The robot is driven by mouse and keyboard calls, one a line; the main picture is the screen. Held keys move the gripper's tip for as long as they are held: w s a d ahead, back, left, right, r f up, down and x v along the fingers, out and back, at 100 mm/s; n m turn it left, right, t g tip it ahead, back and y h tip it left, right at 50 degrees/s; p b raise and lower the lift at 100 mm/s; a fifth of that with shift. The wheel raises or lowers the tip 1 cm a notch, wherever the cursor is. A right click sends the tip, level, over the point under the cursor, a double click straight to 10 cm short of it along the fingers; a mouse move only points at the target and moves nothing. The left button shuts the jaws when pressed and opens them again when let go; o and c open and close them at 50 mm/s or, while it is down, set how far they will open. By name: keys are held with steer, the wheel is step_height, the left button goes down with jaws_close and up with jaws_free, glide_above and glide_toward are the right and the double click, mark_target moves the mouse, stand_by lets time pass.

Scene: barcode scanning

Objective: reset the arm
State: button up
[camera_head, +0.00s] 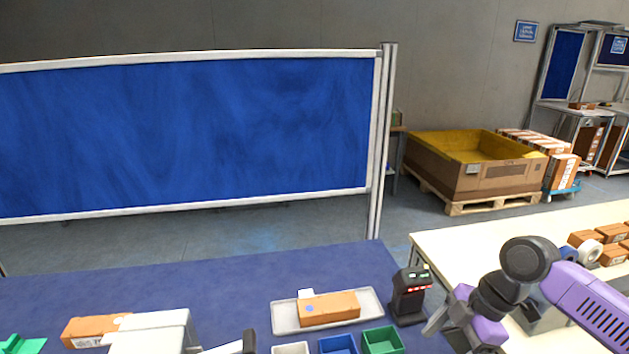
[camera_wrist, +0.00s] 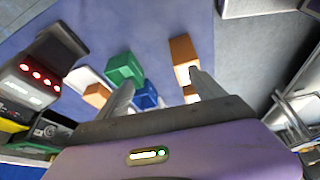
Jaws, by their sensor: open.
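My gripper (camera_wrist: 163,88) is open, with its two grey fingers apart and nothing between them in the wrist view. In the head view my purple arm reaches in from the right, and the gripper is at the lower right, beside the black scanner (camera_head: 410,294) with red lights. The scanner also shows at the left of the wrist view (camera_wrist: 38,72). A brown box (camera_head: 330,308) lies on a pale grey tray (camera_head: 285,322) on the blue table, left of the scanner. My gripper is apart from the box.
White (camera_head: 290,349), blue (camera_head: 337,345) and green (camera_head: 382,341) bins stand in front of the tray. Another brown box (camera_head: 90,330) and a green object (camera_head: 20,345) are at the left. A blue partition (camera_head: 190,130) stands behind. A cream table (camera_head: 480,242) with boxes is at the right.

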steer(key=w+d+f+m+t+h, duration=0.1)
steer(key=w+f+m+t, duration=0.25)
steer(key=t, duration=0.25)
steer(key=s+d+f, duration=0.1)
steer(key=s, duration=0.2)
steer(key=s+d+f+t, duration=0.1)
steer(key=s+d+f, duration=0.1)
steer(key=s, duration=0.2)
steer(key=s+d+f+m+t+b, duration=0.1)
steer(key=s+d+f, duration=0.1)
steer(key=s, duration=0.2)
steer(key=shift+d, duration=0.1)
steer(key=s+a+m+t+y+b, duration=0.1)
steer(key=s+a+m, duration=0.1)
steer(key=s, duration=0.9)
steer(key=s+a+m+t+y, duration=0.2)
steer(key=s+a, duration=0.1)
steer(key=s, duration=0.8)
steer(key=s+a+r+m+t+h+b, duration=0.2)
steer(key=s+a+r+m+h, duration=0.4)
steer(key=s+m, duration=0.3)
steer(key=shift+s+r+m+t+h, duration=0.2)
steer(key=shift+r+m+t+h, duration=0.15)
steer(key=shift+m+t, duration=0.4)
